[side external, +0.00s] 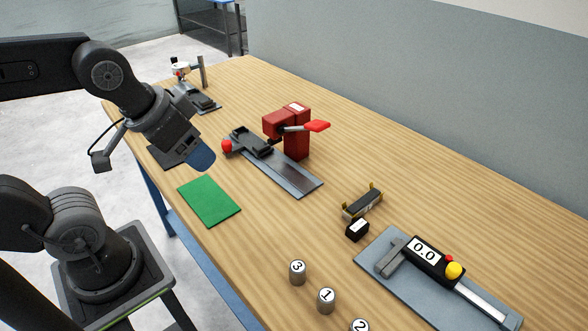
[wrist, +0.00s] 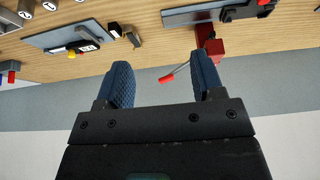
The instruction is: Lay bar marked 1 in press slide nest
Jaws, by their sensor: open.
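The bar marked 1 (side external: 326,301) is a short grey cylinder with a white top, upright on the bench between the bars marked 3 (side external: 297,273) and 2 (side external: 359,326). The red press (side external: 299,140) stands farther back. Its slide has a dark nest (side external: 250,142) and a red knob on a grey plate (side external: 301,183); the nest looks empty. My gripper (side external: 203,160) hangs above the bench's left edge, apart from the bars. In the wrist view its blue fingers (wrist: 162,82) are wide apart with nothing between them.
A gauge (side external: 423,256) reading 0.0 sits on a grey plate at the right. A small black block (side external: 357,230) and a cradle-like holder (side external: 362,203) stand near it. A green mat (side external: 209,200) lies left. Another small device (side external: 182,70) stands at the far end.

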